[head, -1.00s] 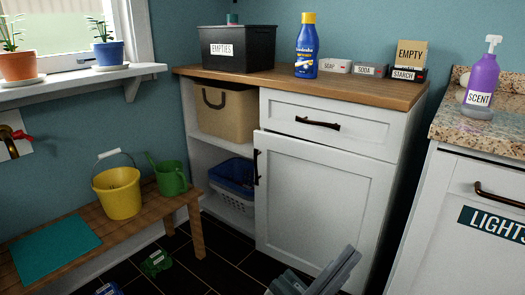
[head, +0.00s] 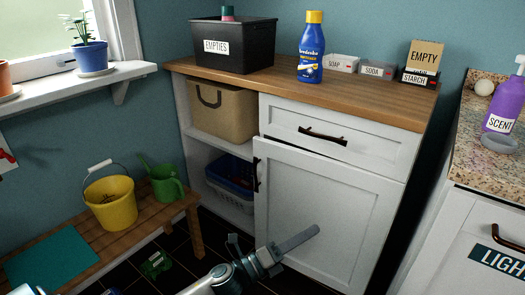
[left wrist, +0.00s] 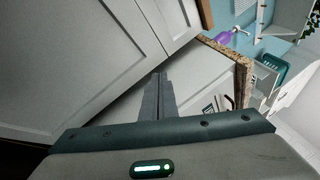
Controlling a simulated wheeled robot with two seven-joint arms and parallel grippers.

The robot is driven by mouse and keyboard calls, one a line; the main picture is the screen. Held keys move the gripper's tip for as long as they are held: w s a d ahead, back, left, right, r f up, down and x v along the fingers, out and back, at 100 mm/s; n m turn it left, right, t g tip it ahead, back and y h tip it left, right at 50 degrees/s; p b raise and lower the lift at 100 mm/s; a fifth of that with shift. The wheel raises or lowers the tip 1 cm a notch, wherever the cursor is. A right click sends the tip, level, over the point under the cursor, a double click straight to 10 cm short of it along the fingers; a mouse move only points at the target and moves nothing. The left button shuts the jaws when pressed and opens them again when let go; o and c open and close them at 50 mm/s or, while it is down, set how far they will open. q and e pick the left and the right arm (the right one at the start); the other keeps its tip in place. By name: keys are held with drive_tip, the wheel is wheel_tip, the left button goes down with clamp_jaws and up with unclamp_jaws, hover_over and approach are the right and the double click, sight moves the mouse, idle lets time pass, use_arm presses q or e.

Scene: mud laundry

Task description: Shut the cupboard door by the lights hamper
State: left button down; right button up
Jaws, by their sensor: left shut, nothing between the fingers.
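The white cupboard door (head: 335,215) with a dark handle (head: 256,174) on its left side is below the drawer. Its left edge stands slightly out from the cabinet, so it looks a little ajar. The lights hamper (head: 497,259), a white front with a blue label, is at the right edge. My left gripper (head: 313,231) is shut and empty, its fingers in front of the door's lower middle. I cannot tell whether they touch it. In the left wrist view the shut fingers (left wrist: 158,78) overlap the white fronts. My right gripper is not in view.
A wooden bench (head: 150,225) with a yellow bucket (head: 110,203) and green watering can (head: 166,183) stands at the left. A green object (head: 156,264) lies on the dark floor. The worktop (head: 290,84) carries a black bin, a blue bottle and small boxes.

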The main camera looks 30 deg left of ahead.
sight(269, 159)
use_arm(q)
drive_tip(key=w+a+m+y+p, duration=0.2)
drive_tip(key=a+y, duration=0.3)
drive_tip(key=a, duration=0.8)
drive_tip(key=w+a+m+y+p, duration=0.2)
drive_tip(key=w+a+m+y, duration=0.2)
drive_tip(key=a, duration=0.9)
drive_tip(key=shift+w+a+r+m+t+y+p, duration=0.15)
drive_tip(key=shift+w+a+m+t+y+p, duration=0.2)
drive_tip(key=shift+w+y, duration=0.25)
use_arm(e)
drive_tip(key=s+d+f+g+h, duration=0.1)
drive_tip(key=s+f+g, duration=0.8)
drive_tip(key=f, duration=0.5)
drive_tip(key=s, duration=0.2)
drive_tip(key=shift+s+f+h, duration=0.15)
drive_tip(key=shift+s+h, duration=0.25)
use_arm(q)
drive_tip(key=shift+w, duration=0.15)
